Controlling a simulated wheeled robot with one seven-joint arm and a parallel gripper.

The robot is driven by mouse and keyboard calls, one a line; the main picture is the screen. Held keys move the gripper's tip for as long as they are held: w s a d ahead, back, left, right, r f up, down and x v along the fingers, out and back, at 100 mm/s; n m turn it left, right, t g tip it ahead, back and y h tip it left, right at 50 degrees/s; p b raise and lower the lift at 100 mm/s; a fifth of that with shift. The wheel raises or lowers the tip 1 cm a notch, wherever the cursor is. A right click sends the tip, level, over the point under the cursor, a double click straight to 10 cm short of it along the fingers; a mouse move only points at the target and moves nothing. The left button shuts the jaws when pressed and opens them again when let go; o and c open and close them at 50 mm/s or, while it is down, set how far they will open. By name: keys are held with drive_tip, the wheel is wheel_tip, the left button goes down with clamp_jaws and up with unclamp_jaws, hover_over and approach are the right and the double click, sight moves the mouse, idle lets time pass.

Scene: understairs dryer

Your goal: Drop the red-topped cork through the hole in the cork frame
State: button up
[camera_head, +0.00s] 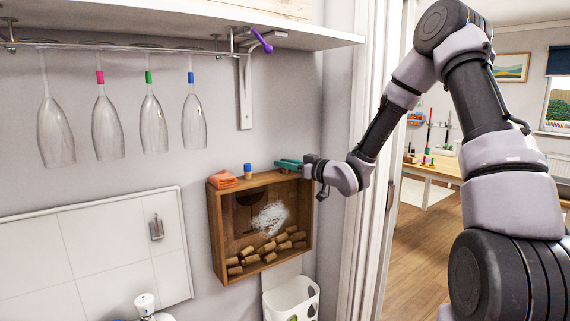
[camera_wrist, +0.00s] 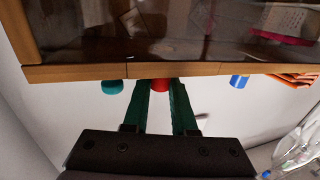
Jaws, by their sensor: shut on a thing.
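The cork frame (camera_head: 213,235) is a wooden box with a glass front, fixed to the wall, with several corks (camera_head: 262,252) inside at the bottom. My gripper (camera_head: 284,163) has green fingers and is at the right part of the frame's top edge. In the wrist view my gripper (camera_wrist: 161,88) is shut on the red-topped cork (camera_wrist: 160,84), of which only the red shows between the fingertips. The frame's top edge (camera_wrist: 75,72) lies just beyond it. The cork's lower part and the hole are hidden, so I cannot tell whether the cork is in the hole.
A blue-topped cork (camera_head: 247,170) and an orange cloth (camera_head: 223,180) are on the frame's top. A teal-topped thing (camera_wrist: 112,87) is on the other side of my fingers. Glasses (camera_head: 103,125) hang from the shelf above. A white basket (camera_head: 291,300) is below.

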drive_tip(key=o, duration=0.8)
drive_tip(key=shift+o, duration=0.2)
drive_tip(key=v, duration=1)
drive_tip(key=shift+s+d, duration=0.25)
drive_tip(key=shift+d, duration=0.05)
